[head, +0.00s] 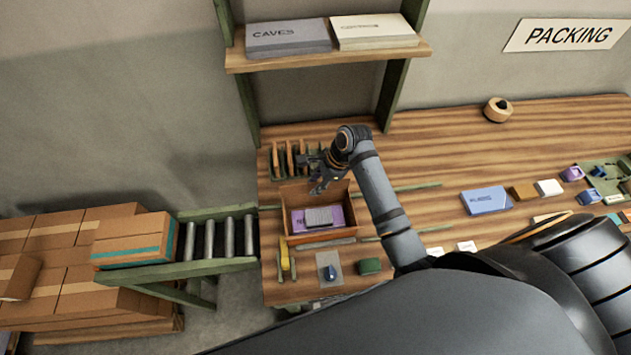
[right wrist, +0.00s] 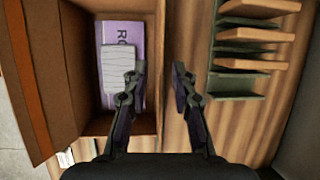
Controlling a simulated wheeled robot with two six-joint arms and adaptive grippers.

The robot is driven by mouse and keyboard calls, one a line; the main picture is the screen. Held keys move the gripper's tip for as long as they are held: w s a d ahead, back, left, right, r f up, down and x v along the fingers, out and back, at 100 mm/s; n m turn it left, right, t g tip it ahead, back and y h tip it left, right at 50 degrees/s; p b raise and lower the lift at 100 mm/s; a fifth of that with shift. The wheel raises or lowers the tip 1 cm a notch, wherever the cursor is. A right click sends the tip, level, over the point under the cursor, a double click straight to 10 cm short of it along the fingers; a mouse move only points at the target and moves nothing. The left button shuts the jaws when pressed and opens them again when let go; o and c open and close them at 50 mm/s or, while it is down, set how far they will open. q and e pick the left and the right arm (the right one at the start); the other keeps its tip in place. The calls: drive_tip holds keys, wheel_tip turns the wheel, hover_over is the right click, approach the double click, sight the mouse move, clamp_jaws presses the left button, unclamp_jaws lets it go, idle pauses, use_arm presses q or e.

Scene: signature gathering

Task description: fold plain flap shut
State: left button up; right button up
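An open brown carton (head: 288,221) stands on the bench at the left end. Inside lie a purple book (head: 334,215) and a grey lined block on it; the book also shows in the right wrist view (right wrist: 124,30). A brown panel with a darker orange strip (right wrist: 25,85) stands at the left of the right wrist view; I cannot tell which flap is the plain one. My right gripper (head: 318,186) hangs above the carton's back edge. In the right wrist view its fingers (right wrist: 158,88) are apart and empty, with the carton's edge between them. My left gripper is not in view.
A green rack with brown slats (head: 292,157) stands just behind the carton. A yellow tool (head: 285,258), a card with a dark blue piece (head: 330,270) and a green block (head: 370,266) lie in front. A roller conveyor (head: 218,239) and stacked cartons are left. A blue box (head: 486,200) lies right.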

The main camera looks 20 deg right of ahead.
sight(308, 193)
drive_tip(key=shift+c, duration=1.8)
clamp_jaws()
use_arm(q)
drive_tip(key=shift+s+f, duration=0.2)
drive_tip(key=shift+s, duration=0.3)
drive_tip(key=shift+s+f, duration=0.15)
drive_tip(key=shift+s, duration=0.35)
use_arm(e)
drive_tip(key=shift+s+a+f+n+t+h, duration=0.2)
drive_tip(key=shift+s+t, duration=0.3)
drive_tip(key=shift+t, duration=0.6)
drive_tip(key=shift+s+f+n+t+h, duration=0.2)
drive_tip(key=shift+s+t, duration=0.3)
drive_tip(key=shift+t, duration=0.6)
drive_tip(key=shift+s+a+f+n+t+h, duration=0.1)
drive_tip(key=shift+s+f+n+t, duration=0.3)
drive_tip(key=shift+t, duration=0.7)
drive_tip(key=shift+s+r, duration=0.1)
